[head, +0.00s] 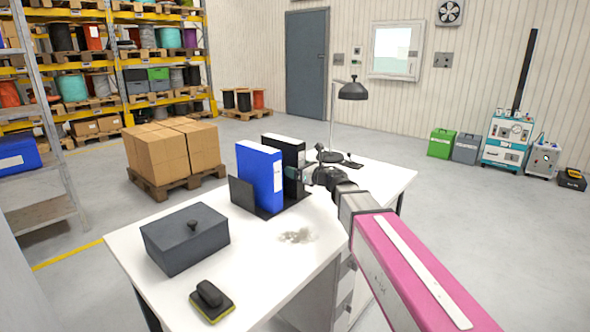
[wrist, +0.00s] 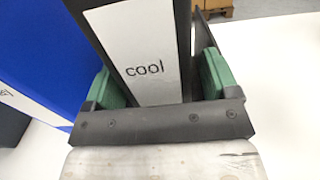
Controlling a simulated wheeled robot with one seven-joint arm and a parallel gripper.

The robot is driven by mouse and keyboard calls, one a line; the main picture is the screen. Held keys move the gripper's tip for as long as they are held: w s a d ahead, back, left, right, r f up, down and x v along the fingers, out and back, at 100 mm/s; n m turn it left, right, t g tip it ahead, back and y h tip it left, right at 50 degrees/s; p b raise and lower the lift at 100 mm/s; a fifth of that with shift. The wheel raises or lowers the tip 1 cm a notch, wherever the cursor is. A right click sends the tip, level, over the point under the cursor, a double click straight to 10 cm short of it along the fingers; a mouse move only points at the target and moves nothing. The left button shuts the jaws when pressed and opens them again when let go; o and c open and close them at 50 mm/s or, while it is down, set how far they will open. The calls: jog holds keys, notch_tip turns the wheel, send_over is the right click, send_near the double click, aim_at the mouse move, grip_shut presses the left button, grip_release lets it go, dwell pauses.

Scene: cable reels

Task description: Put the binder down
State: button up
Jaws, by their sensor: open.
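A black binder (head: 286,152) stands upright in a dark file holder (head: 244,193) on the white table (head: 137,258). A blue binder (head: 260,178) stands in the same holder, to its left. In the wrist view the black binder's spine bears a white label (wrist: 146,60) reading "cool". My gripper (wrist: 157,88) is open, its green-padded fingers on either side of the black binder's spine. In the head view my gripper (head: 298,176) is at the binder's right side, partly hidden by my wrist. The blue binder (wrist: 45,50) also shows at the left of the wrist view.
A dark lidded box (head: 185,240) and a black-and-yellow brush (head: 212,301) are at the table's front left. A grey smudge (head: 298,236) marks the tabletop. A desk lamp (head: 352,90) stands behind my gripper. The table's right part is mostly clear.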

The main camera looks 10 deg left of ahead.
jog(key=v, duration=1)
jog(key=shift+s+d, duration=0.2)
jog(key=shift+d, duration=0.15)
